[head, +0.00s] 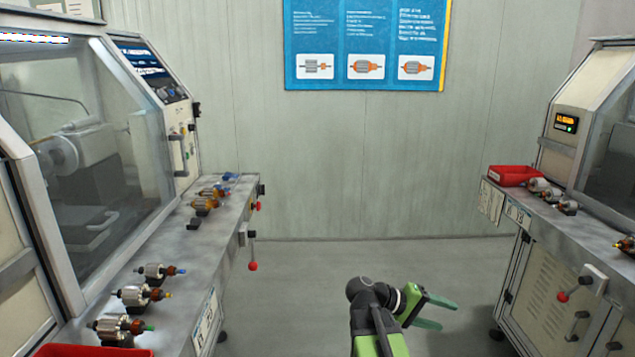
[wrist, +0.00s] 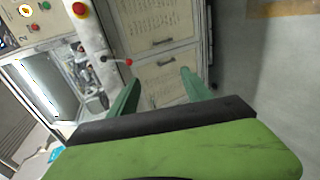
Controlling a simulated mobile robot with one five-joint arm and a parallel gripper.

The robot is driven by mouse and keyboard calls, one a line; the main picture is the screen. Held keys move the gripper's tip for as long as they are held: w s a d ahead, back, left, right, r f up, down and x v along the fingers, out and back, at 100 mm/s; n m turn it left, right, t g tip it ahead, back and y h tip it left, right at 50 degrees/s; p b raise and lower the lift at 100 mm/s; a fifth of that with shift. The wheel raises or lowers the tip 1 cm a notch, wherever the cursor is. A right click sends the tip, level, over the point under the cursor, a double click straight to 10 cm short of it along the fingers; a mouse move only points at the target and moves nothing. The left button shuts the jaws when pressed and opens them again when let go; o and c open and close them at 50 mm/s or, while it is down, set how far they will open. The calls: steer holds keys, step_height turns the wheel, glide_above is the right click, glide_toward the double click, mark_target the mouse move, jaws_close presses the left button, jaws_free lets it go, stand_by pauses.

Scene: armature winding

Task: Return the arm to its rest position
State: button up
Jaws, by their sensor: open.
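My gripper (head: 437,311) shows low in the middle of the head view, over the floor in the aisle between two machine benches. Its two green fingers are spread apart with nothing between them. In the wrist view my gripper (wrist: 158,92) also shows open and empty, with a bench cabinet front behind its fingers. My green and black arm is bent low and touches nothing visible. Its lower part is cut off by the bottom edge of the head view.
The left bench (head: 190,260) holds several armatures (head: 140,294) and a red tray (head: 95,351). The right bench (head: 535,216) holds a red bin (head: 514,175) and more armatures. Red-knobbed levers (head: 253,265) stick out from both benches. The aisle floor (head: 300,290) is clear.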

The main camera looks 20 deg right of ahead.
steer(key=w+a+f+n+t+y, duration=0.1)
steer(key=a+f+y, duration=0.35)
steer(key=a, duration=0.65)
steer(key=w+a+f+n+t+y, duration=0.1)
steer(key=a+f+y, duration=0.35)
steer(key=a, duration=0.65)
steer(key=a+f+n+t+y, duration=0.1)
steer(key=a+f+y, duration=0.35)
steer(key=a, duration=0.65)
step_height(320, 180, up, 13)
steer(key=p, duration=1.3)
steer(key=shift+w+a+p, duration=0.2)
steer(key=shift+w+p, duration=0.1)
steer(key=shift+f+h, duration=0.1)
steer(key=shift+h, duration=0.15)
